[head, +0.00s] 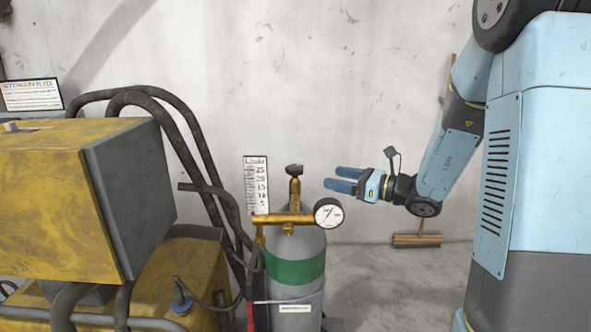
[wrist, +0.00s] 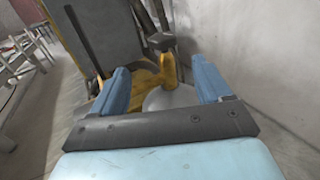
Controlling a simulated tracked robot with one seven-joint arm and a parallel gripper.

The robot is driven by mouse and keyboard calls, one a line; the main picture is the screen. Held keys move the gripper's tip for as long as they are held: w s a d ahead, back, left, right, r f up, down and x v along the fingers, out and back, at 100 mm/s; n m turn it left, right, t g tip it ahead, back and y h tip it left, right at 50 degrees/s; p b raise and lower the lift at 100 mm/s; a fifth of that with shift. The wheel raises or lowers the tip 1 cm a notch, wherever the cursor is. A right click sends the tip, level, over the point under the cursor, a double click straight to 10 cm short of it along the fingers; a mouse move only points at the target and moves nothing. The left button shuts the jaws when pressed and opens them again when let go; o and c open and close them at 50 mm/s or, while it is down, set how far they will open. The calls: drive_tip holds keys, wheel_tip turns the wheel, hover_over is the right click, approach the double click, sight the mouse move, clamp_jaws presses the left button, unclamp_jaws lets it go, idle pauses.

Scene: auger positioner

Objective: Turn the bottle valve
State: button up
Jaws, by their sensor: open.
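The grey gas bottle (head: 297,273) with a green band stands upright in the middle of the head view. Its dark valve knob (head: 294,170) tops a brass valve stem (head: 295,190), with a brass regulator (head: 284,218) and a round gauge (head: 328,213) below. My gripper (head: 338,180) is open and empty, to the right of the knob and apart from it, with blue fingers pointing left at about knob height. In the wrist view the knob (wrist: 161,41) lies beyond the fingertips, roughly between them in the picture.
A yellow machine (head: 70,200) with a grey end panel and black hoses (head: 200,140) stands left of the bottle. A scale card (head: 256,185) is just behind the regulator. A broom (head: 418,240) leans on the concrete wall at the right.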

sight(295, 166)
drive_tip(key=x, duration=1.3)
drive_tip(key=shift+w+a, duration=0.25)
drive_tip(key=shift+w, duration=0.15)
drive_tip(key=shift+r, duration=0.1)
drive_tip(key=c, duration=1)
drive_tip(key=shift+w+d+n+g+y, duration=0.1)
drive_tip(key=shift+w+n+g+y, duration=0.1)
drive_tip(key=shift+n+g+y, duration=0.6)
drive_tip(key=shift+r+n+g+y, duration=0.15)
drive_tip(key=shift+n+g, duration=0.3)
drive_tip(key=shift+g, duration=0.45)
drive_tip(key=shift+n+g+y, duration=0.15)
drive_tip(key=shift+n+g, duration=0.3)
drive_tip(key=shift+g, duration=0.45)
